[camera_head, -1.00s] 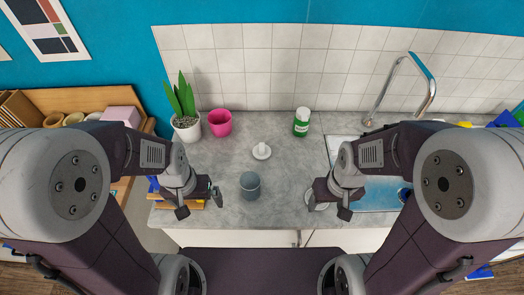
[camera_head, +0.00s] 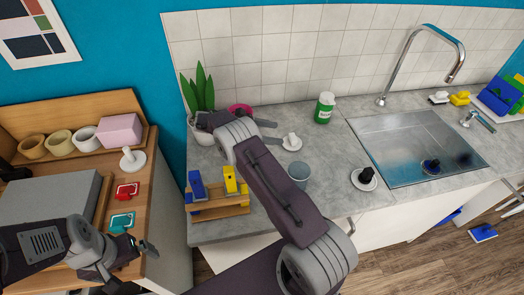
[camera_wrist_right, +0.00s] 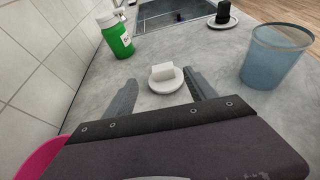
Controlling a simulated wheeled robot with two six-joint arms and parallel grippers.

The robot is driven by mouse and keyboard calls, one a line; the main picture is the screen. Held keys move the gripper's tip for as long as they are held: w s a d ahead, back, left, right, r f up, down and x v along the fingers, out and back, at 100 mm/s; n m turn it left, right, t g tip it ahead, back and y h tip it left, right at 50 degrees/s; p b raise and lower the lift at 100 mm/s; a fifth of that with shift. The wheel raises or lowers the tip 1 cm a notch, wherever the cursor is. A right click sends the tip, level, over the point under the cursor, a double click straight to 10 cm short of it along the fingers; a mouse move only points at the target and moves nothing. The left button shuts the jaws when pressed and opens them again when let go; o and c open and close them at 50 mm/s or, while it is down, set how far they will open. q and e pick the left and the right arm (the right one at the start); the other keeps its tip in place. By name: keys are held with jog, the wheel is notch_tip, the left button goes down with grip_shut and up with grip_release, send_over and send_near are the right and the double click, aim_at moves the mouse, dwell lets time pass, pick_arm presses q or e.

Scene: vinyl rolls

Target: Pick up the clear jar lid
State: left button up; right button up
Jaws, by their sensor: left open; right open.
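A small round white lid (camera_head: 292,142) with a white block-like knob lies on the grey counter; nothing in view looks plainly clear, so I cannot tell whether it is the jar lid. In the right wrist view this lid (camera_wrist_right: 166,80) lies beyond and between the spread fingers, not gripped. My right gripper (camera_head: 271,134) is open and empty, just left of the lid. A translucent blue-grey cup or jar (camera_head: 299,170) stands in front of the lid. My left gripper (camera_head: 143,252) is open and empty at the lower left, near the wooden unit.
A green bottle (camera_head: 324,108) stands behind the lid. A white disc with a black knob (camera_head: 364,179) lies before the sink (camera_head: 410,140). The pink pot (camera_head: 240,108) and plant (camera_head: 199,95) are near my right arm. A wooden rack (camera_head: 215,208) sits at the counter's left front.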

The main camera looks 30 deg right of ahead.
aim_at(299, 141)
jog(key=d+f, duration=0.1)
jog(key=s+d+f, duration=0.1)
jog(key=shift+s+d+f, duration=0.1)
jog(key=shift+s+d, duration=0.15)
jog(key=shift+d, duration=0.1)
jog(key=shift+s+d, duration=0.1)
jog(key=shift+d, duration=0.15)
jog(key=shift+d+p, duration=0.15)
jog(key=shift+p, duration=0.15)
jog(key=shift+s+d+f+p, duration=0.15)
jog(key=shift+d+f+p, duration=0.15)
jog(key=shift+d+f, duration=0.25)
jog(key=shift+s+d, duration=0.1)
jog(key=shift+d, duration=0.25)
jog(key=p+x, duration=0.1)
jog(key=x, duration=0.3)
jog(key=shift+d+r, duration=0.15)
jog(key=shift+d, duration=0.15)
pick_arm(q)
jog(key=d+r, duration=0.2)
jog(key=shift+s+r, duration=0.3)
jog(key=shift+s, duration=0.05)
pick_arm(e)
jog(key=shift+s+d+f, duration=0.1)
jog(key=shift+d+f, duration=0.15)
jog(key=shift+d, duration=0.1)
jog(key=c, duration=1.4)
